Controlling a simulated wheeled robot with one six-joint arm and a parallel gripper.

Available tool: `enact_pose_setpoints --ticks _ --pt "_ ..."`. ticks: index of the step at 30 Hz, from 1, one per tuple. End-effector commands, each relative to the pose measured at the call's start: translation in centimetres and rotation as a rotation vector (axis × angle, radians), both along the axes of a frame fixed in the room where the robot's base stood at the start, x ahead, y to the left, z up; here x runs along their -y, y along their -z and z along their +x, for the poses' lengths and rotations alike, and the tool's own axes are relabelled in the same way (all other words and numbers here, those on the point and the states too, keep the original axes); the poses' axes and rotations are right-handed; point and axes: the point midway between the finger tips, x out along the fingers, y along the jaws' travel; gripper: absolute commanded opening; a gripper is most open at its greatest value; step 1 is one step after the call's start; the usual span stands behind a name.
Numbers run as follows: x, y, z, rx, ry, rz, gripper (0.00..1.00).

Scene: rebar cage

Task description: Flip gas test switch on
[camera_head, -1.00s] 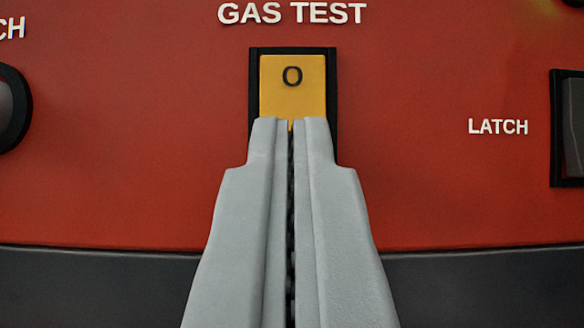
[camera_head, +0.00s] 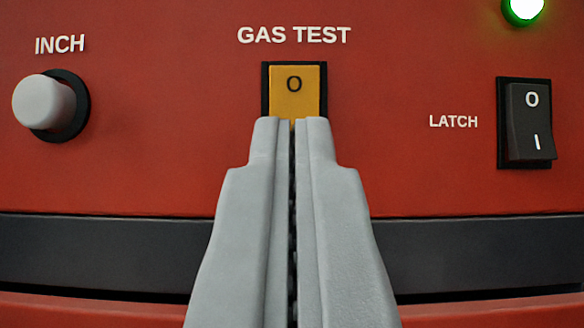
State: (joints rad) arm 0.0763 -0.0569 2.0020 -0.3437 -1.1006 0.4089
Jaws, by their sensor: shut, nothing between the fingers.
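The gas test switch (camera_head: 296,92) is a yellow rocker in a black frame, under the white GAS TEST label on a red panel. Its upper half with the "O" mark shows. Its lower half is hidden behind my gripper, so I cannot tell which way it is tipped. My gripper (camera_head: 291,122) is shut and empty, grey, with its tips overlapping the switch in the picture. I cannot tell whether the tips touch it.
A grey INCH button (camera_head: 44,102) stands out at the left. A black LATCH rocker (camera_head: 530,122) marked O and I is at the right, below a lit green lamp (camera_head: 523,8). A dark band (camera_head: 100,250) crosses below the red panel.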

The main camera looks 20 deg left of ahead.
Motion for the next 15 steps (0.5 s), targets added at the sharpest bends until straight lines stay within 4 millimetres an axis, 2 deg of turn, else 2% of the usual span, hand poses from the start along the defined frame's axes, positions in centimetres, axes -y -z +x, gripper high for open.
enact_pose_setpoints --ticks 15 --pt "1.4 5.5 -4.1 -0.001 0.002 0.001 0.00"
